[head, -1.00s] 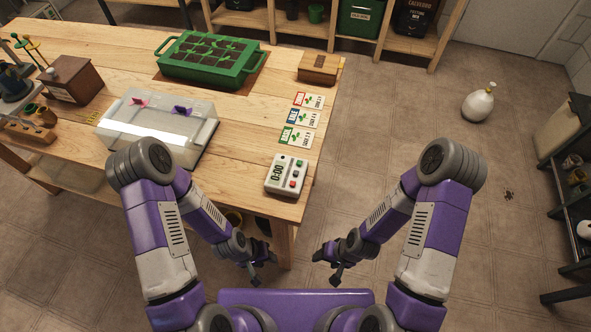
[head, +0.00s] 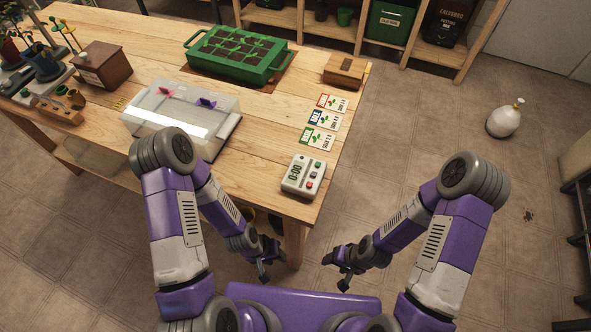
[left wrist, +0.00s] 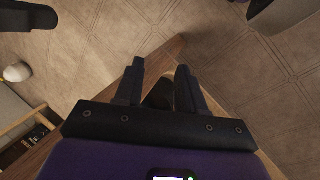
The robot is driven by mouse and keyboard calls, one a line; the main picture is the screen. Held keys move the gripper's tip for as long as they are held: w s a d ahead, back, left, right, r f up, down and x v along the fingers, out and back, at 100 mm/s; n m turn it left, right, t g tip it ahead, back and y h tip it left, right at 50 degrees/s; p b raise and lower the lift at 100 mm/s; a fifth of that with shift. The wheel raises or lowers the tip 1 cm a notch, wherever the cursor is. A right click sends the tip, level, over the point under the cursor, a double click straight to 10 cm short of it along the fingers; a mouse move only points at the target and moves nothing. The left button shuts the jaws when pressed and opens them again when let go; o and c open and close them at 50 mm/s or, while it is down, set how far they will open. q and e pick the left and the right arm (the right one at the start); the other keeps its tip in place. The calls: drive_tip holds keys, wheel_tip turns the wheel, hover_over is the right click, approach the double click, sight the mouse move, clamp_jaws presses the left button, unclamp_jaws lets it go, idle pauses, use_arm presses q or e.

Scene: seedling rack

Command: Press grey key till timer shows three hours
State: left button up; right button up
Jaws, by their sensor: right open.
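The white timer (head: 303,176) lies on the wooden table near its right front edge. Its display reads 0:00, and small keys, one of them red, sit beside the display. The grey key is too small to make out surely. My left gripper (head: 270,261) is below and in front of the timer, off the table's edge, apart from it. In the left wrist view its two fingers (left wrist: 159,88) stand apart with nothing between them. My right gripper (head: 338,270) is open and empty, right of the left one, over the floor.
Seed cards (head: 324,123) lie behind the timer, with a wooden box (head: 345,71) beyond. A clear-lidded case (head: 180,117) is left of the timer. A green seedling tray (head: 237,55) stands farther back.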

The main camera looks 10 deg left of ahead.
use_arm(q)
clamp_jaws()
idle(1.7)
